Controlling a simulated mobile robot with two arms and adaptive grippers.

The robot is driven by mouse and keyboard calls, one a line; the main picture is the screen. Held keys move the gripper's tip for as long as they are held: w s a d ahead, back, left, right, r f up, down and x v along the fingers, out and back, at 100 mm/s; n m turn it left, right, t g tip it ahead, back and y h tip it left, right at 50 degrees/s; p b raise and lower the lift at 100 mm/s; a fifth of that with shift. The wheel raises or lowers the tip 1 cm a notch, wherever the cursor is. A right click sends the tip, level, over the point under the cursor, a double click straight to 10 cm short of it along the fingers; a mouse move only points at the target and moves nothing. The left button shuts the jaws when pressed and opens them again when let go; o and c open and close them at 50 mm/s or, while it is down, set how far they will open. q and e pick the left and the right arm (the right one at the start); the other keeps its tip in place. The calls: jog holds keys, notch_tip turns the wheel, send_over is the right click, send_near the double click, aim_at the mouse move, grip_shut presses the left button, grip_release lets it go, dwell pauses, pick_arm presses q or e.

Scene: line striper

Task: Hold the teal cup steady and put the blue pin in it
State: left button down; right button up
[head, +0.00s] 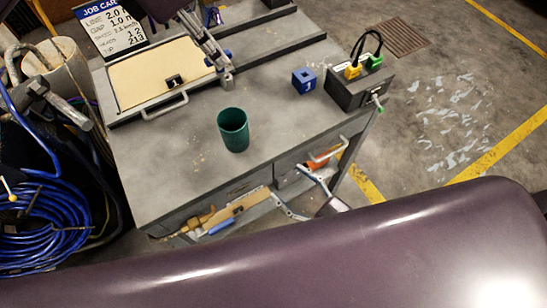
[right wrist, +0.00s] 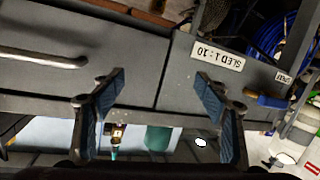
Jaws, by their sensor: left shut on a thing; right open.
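The teal cup (head: 233,130) stands upright and open on the grey cart top, with no gripper touching it. A teal patch, apparently the cup, shows low in the right wrist view (right wrist: 158,138). My left gripper (head: 219,62) is at the right edge of the tan tray, beyond the cup. It is shut, and a small bright blue piece shows at its tips, apparently the blue pin (head: 210,62), mostly hidden by the fingers. My right gripper (head: 303,194) is open and empty in front of the drawers; its blue-padded fingers are spread in the right wrist view (right wrist: 160,110).
A blue block (head: 304,80) marked 1 and a grey box (head: 357,90) with yellow and green plugs stand at the right. The tan tray (head: 130,75) fills the back left. Cart top around the cup is clear.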

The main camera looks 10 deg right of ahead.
aim_at(226, 127)
jog(key=a+r+y, duration=0.1)
jog(key=r, duration=0.2)
jog(key=a+r+n+y, duration=0.1)
jog(key=r, duration=0.2)
jog(key=s+a+r, duration=0.1)
jog(key=r, duration=0.1)
jog(key=shift+a+r+t+y, duration=0.25)
jog(key=shift+r+t+y, duration=0.15)
jog(key=w+r, duration=0.1)
jog(key=w+a+r+m, duration=0.1)
jog(key=r, duration=0.1)
jog(key=w+r+m, duration=0.1)
jog(key=r, duration=0.1)
jog(key=shift+w+a+r, duration=0.1)
jog(key=shift+a, duration=0.3)
jog(key=x, duration=1.1)
jog(key=shift+a, duration=0.15)
jog(key=c, duration=1.3)
